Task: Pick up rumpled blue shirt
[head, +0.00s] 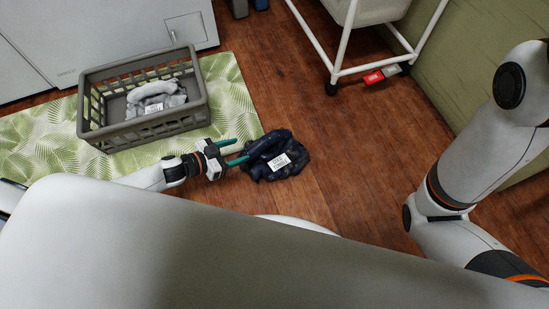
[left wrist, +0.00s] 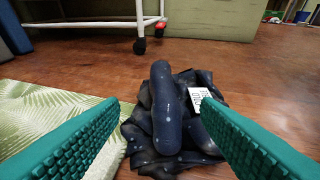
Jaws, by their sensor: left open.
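The rumpled blue shirt (head: 272,152) is a dark navy heap with a white label, lying on the wood floor at the right edge of the leaf-pattern mat. My left gripper (head: 237,153) is open at the left side of the shirt, its green fingers pointing toward it. In the left wrist view the shirt (left wrist: 168,118) lies ahead between the two open fingers (left wrist: 160,132), with a thick fold standing up in the middle. Whether a finger touches the cloth I cannot tell. My right gripper is out of view; only part of the right arm shows.
A grey basket (head: 142,133) holding a light grey garment (head: 155,97) with a label stands on the leaf-pattern mat (head: 222,88). A white wheeled cart (head: 337,72) stands at the back, with a red box (head: 373,77) by its wheel. Floor right of the shirt is clear.

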